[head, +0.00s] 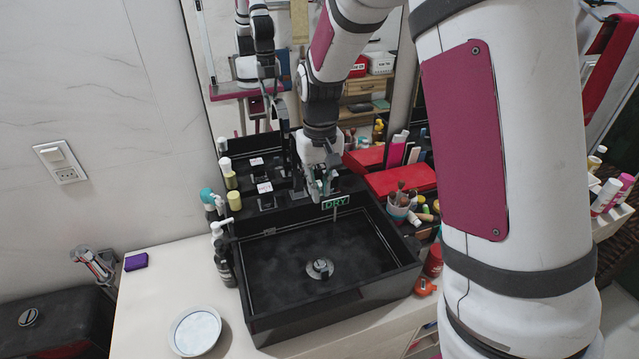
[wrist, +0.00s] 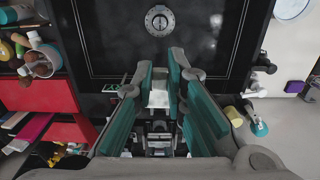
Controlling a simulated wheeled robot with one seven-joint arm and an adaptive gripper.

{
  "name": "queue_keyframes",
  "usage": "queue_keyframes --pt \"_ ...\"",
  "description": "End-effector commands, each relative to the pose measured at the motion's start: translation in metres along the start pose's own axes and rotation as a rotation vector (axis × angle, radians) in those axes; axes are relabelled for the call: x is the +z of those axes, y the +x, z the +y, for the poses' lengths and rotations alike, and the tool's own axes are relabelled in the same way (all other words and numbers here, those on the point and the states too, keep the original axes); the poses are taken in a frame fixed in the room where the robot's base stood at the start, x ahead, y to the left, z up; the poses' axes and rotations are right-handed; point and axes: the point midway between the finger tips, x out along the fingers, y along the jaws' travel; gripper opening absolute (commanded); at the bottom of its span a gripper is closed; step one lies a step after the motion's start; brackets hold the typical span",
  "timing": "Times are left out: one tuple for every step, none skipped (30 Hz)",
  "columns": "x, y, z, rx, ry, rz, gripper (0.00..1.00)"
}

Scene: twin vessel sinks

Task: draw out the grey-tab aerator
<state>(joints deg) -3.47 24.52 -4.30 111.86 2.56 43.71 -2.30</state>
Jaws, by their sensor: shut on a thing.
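My gripper (head: 318,186) is at the back rim of the black sink (head: 376,291), just left of a green "DRY" sign (head: 335,202). In the wrist view, its teal-padded fingers (wrist: 160,82) are closed on a small pale grey piece (wrist: 158,97), which I take for the tab of the grey-tab aerator. The rest of the aerator is hidden by the fingers and the dark fittings behind. The round metal drain (head: 320,268) lies in the basin floor, apart from my gripper.
Pump bottles (head: 222,262) stand left of the sink. A cup of brushes (head: 399,205) and a red case (head: 401,179) are at its right. A white bowl (head: 195,331) and purple block (head: 136,262) sit on the pale counter. The mirror is behind. The basin is open.

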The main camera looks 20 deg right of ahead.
Motion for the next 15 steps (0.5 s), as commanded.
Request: queue_keyframes --pt "0.0023 -0.0005 0.0000 0.000 0.000 0.000 0.00" --pt "0.0030 -0.0005 0.0000 0.000 0.000 0.000 0.00" --pt "0.0039 -0.0005 0.0000 0.000 0.000 0.000 0.00" --pt "0.0044 -0.0004 0.0000 0.000 0.000 0.000 0.00" --pt "0.0048 -0.0003 0.0000 0.000 0.000 0.000 0.00" --pt "0.0052 -0.0002 0.0000 0.000 0.000 0.000 0.00" --pt "0.0054 -0.0001 0.0000 0.000 0.000 0.000 0.00" --pt "0.0055 -0.0001 0.0000 0.000 0.000 0.000 0.00" --pt "0.0056 0.0000 0.0000 0.000 0.000 0.000 0.00" --pt "0.0055 0.0001 0.0000 0.000 0.000 0.000 0.00" --pt "0.0054 0.0001 0.0000 0.000 0.000 0.000 0.00" --pt "0.0054 0.0002 0.0000 0.000 0.000 0.000 0.00" --pt "0.0053 0.0002 0.0000 0.000 0.000 0.000 0.00" --pt "0.0053 0.0002 0.0000 0.000 0.000 0.000 0.00" --pt "0.0053 0.0001 0.0000 0.000 0.000 0.001 0.00"
